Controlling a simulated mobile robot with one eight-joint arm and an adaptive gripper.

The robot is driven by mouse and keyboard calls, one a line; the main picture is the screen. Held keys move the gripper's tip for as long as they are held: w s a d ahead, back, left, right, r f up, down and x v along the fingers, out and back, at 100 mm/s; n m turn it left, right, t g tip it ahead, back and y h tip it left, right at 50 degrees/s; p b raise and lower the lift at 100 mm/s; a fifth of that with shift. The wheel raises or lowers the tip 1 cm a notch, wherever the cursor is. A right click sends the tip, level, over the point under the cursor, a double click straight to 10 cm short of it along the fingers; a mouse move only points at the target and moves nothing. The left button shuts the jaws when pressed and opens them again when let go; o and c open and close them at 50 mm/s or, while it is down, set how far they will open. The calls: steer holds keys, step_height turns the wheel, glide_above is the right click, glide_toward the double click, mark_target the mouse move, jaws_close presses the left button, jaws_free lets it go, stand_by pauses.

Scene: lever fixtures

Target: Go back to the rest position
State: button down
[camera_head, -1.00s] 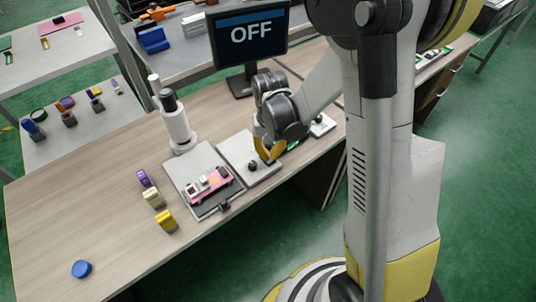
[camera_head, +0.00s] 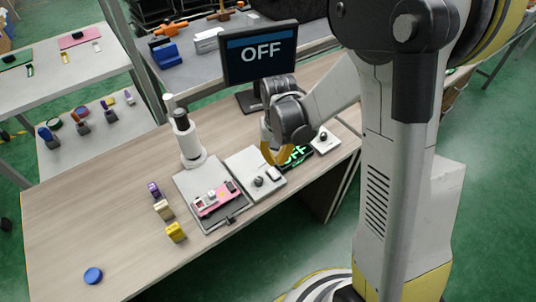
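My gripper (camera_head: 276,152) is at the end of my arm, over the far right part of the wooden table. Its yellow fingers point down close to a small green-lit "OFF" display (camera_head: 296,156). The finger gap is turned away and partly hidden by the wrist, so I cannot tell whether it is open or shut. A light plate with a dark lever knob (camera_head: 259,181) lies just in front of the fingers, and they look apart from the knob. A big monitor (camera_head: 261,53) behind reads "OFF".
A grey tray (camera_head: 187,188) holds a pink board (camera_head: 215,199). A white cylinder device (camera_head: 187,140) stands behind it. Purple, beige and yellow blocks (camera_head: 176,232) sit to its left. A blue disc (camera_head: 93,276) lies at front left. The table's left half is mostly clear.

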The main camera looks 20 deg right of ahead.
steer(key=s+r+n+t, duration=0.1)
steer(key=s+r+t, duration=0.2)
steer(key=s+r, duration=0.3)
steer(key=s+r+n+t, duration=0.1)
steer(key=s+r+t, duration=0.3)
steer(key=r, duration=0.9)
steer(key=shift+s, duration=1.35)
